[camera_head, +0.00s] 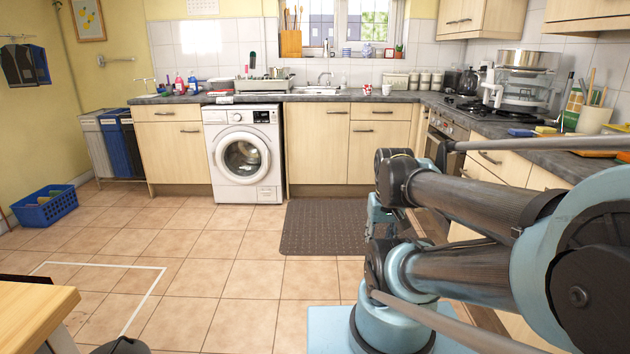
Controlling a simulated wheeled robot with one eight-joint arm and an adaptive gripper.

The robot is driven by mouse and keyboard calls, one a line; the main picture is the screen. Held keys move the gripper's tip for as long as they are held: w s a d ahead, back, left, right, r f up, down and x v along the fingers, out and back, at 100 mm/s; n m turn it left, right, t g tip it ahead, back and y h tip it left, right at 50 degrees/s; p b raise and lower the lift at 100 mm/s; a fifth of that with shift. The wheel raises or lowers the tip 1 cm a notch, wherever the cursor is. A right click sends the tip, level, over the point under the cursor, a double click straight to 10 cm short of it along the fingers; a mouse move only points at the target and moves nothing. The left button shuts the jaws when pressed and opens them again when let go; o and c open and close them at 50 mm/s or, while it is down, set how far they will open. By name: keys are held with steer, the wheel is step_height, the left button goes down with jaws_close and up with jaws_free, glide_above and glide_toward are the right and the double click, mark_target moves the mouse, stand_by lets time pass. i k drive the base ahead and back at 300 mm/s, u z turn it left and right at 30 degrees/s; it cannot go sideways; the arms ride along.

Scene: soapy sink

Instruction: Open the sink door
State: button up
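The steel sink (313,90) is set in the grey worktop at the back, below the window. Below it is a pale wood cabinet door (316,150) with a dark handle (337,112) near its top right corner. This door is shut. To its right is another shut wooden door (374,158) with a short handle at its top. My arm fills the right foreground, well in front of the cabinets, and hides part of the right-hand units. I cannot make out my gripper's fingers in this view.
A white washing machine (243,154) stands left of the sink door. A dark mat (325,228) lies on the tiles before the door. A blue basket (45,206) is at far left, a wooden table (32,315) at lower left. The middle floor is clear.

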mark_target(318, 133)
steer(key=i, duration=2.95)
steer(key=z, duration=0.05)
